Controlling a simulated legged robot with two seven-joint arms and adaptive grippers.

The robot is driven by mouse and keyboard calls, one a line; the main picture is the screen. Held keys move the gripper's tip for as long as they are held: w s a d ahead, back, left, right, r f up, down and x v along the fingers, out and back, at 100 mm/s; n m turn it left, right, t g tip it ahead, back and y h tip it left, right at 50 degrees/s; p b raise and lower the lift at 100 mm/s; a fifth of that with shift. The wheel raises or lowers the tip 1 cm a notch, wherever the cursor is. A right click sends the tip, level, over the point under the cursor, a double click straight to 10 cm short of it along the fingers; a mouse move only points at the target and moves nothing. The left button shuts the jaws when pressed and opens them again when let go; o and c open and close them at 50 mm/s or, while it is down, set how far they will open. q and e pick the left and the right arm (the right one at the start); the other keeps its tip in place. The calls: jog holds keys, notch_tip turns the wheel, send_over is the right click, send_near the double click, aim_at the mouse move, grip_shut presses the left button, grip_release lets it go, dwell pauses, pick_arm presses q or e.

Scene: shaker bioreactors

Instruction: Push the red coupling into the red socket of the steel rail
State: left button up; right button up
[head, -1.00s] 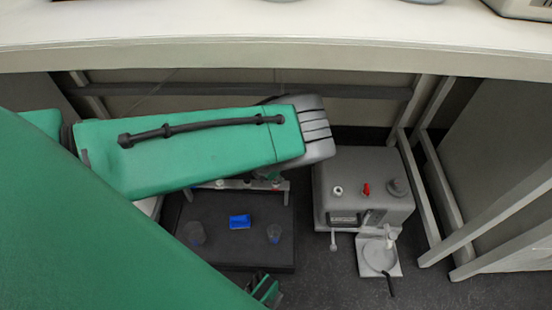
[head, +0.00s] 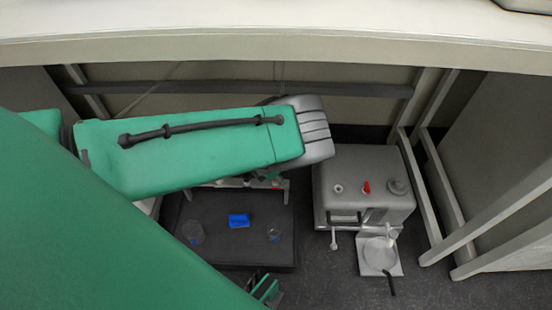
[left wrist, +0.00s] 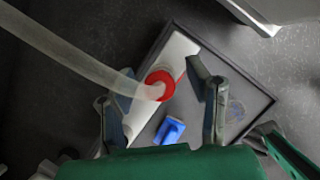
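In the left wrist view, a red ring-shaped coupling (left wrist: 159,86) sits at the end of a translucent hose (left wrist: 75,60), over the pale steel rail (left wrist: 172,58). Whether it is seated in a socket cannot be told. My left gripper (left wrist: 160,90) is open; its fingers stand on either side of the ring, with gaps. In the head view the rail (head: 235,184) is largely covered by my left arm. A green and black part (head: 265,288) at the bottom edge may be my right gripper; its fingers are unclear.
A dark tray (head: 240,258) holds a blue block (head: 239,220) and two clear cups (head: 193,232) (head: 274,234). A grey machine (head: 363,190) with a red knob stands to the right. A pale bench edge (head: 280,55) crosses above; metal frame legs (head: 440,200) stand at right.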

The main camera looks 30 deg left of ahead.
pick_arm(q)
jog(key=v, duration=0.4)
jog(key=shift+a+r, duration=0.1)
jog(key=shift+r, duration=0.2)
jog(key=s+a, duration=0.2)
jog(key=s, duration=1)
jog(key=shift+a, duration=0.35)
jog(key=shift+s+r, duration=0.1)
